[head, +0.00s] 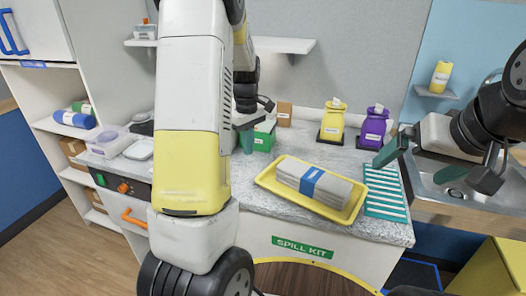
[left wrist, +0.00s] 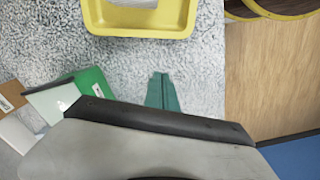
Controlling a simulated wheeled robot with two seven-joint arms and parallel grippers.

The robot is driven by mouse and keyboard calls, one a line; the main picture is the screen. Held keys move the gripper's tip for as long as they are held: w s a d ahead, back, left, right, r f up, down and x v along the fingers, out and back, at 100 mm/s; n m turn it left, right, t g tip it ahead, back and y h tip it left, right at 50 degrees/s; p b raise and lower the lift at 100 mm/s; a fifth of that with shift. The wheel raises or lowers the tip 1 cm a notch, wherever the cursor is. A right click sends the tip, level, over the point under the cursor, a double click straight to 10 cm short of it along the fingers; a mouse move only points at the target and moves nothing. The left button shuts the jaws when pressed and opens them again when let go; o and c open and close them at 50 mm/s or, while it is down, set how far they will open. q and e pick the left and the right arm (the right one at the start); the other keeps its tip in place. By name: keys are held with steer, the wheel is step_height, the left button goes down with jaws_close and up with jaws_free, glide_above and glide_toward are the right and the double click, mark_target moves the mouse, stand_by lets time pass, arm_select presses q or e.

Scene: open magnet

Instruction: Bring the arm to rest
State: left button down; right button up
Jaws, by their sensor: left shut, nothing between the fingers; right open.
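My left gripper (head: 247,140) is at the end of the large white and yellow arm that fills the left-middle of the head view. In the left wrist view its teal fingers (left wrist: 162,92) are together with nothing between them, above the speckled counter (left wrist: 130,70). It is beside a green box (head: 264,136), which also shows in the left wrist view (left wrist: 92,86). My right gripper (head: 438,166) is open and empty over the sink area at the right, its two teal fingers wide apart.
A yellow tray (head: 264,181) holds a grey stack with a blue band (head: 311,182). A teal striped mat (head: 384,192) lies to its right. Yellow (head: 332,122) and purple (head: 374,126) containers stand behind. A wall shelf (head: 283,45) is above; a plastic box (head: 113,139) sits left.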

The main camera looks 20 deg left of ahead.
arm_select(q)
steer(key=s+d+r+m+t+h, duration=0.1)
steer(key=s+d+r+m, duration=0.15)
steer(key=r, duration=0.25)
steer(key=s+d+r+m+t, duration=0.1)
steer(key=s+r, duration=0.2)
steer(key=r, duration=0.2)
steer(key=s+d+r+m+t, duration=0.2)
steer(key=s+d+r+m, duration=0.1)
steer(key=s, duration=0.5)
steer(key=s+d+r+m+t+h, duration=0.1)
steer(key=s+d+r+m+t, duration=0.1)
steer(key=s+m, duration=0.4)
steer(key=s+d+r, duration=0.1)
steer(key=s+d, duration=0.1)
steer(key=s, duration=0.1)
steer(key=shift+s+d+r, duration=0.2)
steer(key=shift+r, duration=0.1)
